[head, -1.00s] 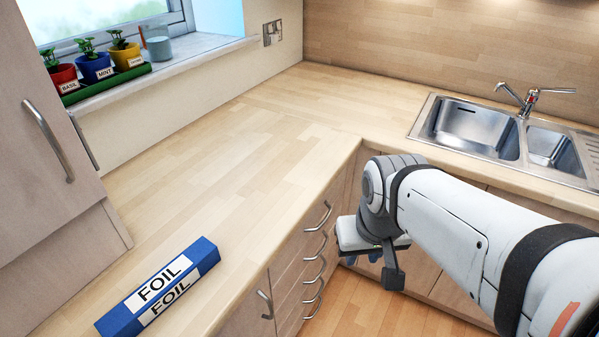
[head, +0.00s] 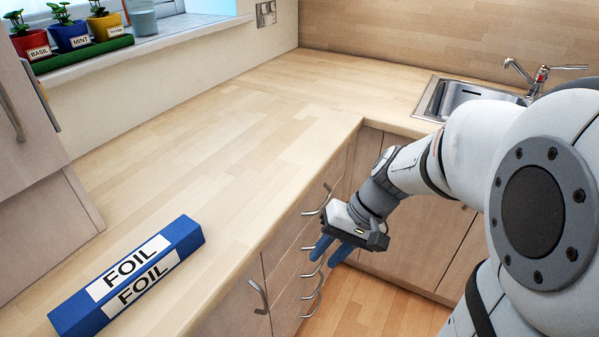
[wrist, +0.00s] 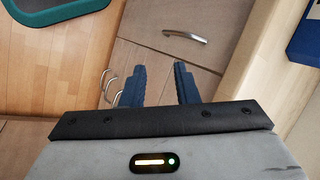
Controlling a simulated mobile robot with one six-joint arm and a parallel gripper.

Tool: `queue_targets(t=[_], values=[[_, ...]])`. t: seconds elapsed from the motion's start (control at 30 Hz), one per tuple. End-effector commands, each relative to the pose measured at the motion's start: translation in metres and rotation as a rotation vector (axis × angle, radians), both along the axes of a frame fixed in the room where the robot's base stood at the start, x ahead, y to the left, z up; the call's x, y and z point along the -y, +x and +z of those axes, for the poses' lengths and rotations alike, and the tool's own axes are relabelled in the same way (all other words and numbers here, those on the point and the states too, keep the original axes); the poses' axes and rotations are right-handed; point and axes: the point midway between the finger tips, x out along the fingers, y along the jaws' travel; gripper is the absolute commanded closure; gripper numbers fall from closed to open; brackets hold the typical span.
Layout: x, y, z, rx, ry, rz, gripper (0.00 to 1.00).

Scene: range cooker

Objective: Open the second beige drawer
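A stack of several beige drawers with curved metal handles stands under the worktop at the corner, all apparently shut. The top drawer's handle (head: 326,197) is clear to see. The second drawer's handle (head: 307,248) is partly hidden behind my finger. My gripper (head: 329,249) is open and empty in front of the stack, its blue fingers pointing down toward the handles. In the wrist view, the gap between my fingers (wrist: 160,84) holds nothing. Drawer handles (wrist: 107,84) show just left of the fingers. I cannot tell whether a finger touches a handle.
A cupboard handle (head: 259,297) is left of the drawers and also shows in the wrist view (wrist: 184,37). A blue foil box (head: 130,275) lies on the worktop (head: 210,160). The sink (head: 465,95) is at the back right. Wooden floor (head: 370,305) lies open below.

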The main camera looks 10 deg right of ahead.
Motion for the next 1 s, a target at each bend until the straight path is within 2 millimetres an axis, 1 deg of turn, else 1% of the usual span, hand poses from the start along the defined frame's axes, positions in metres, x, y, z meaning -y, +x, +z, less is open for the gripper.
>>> queue_targets(t=[0.03, 0.17, 0.2, 0.27, 0.3, 0.37, 0.4, 0.5, 0.6, 0.73, 0.8, 0.87, 1.0], values=[[-0.001, 0.013, -0.043, -0.025, 0.092, -0.031, 0.72], [-0.002, 0.052, -0.092, -0.012, 0.334, -0.109, 0.72], [0.001, 0.065, -0.107, 0.004, 0.405, -0.141, 0.72], [0.008, 0.086, -0.131, 0.04, 0.508, -0.193, 0.72], [0.014, 0.101, -0.146, 0.071, 0.572, -0.232, 0.72], [0.027, 0.121, -0.168, 0.124, 0.657, -0.292, 0.72], [0.037, 0.134, -0.182, 0.163, 0.705, -0.334, 0.72], [0.061, 0.16, -0.213, 0.26, 0.797, -0.426, 0.72], [0.083, 0.178, -0.235, 0.342, 0.849, -0.501, 0.72], [0.099, 0.19, -0.248, 0.407, 0.88, -0.555, 0.72], [0.1, 0.194, -0.251, 0.422, 0.885, -0.565, 0.72], [0.097, 0.198, -0.251, 0.427, 0.886, -0.567, 0.72], [0.079, 0.21, -0.252, 0.426, 0.887, -0.563, 0.72]])
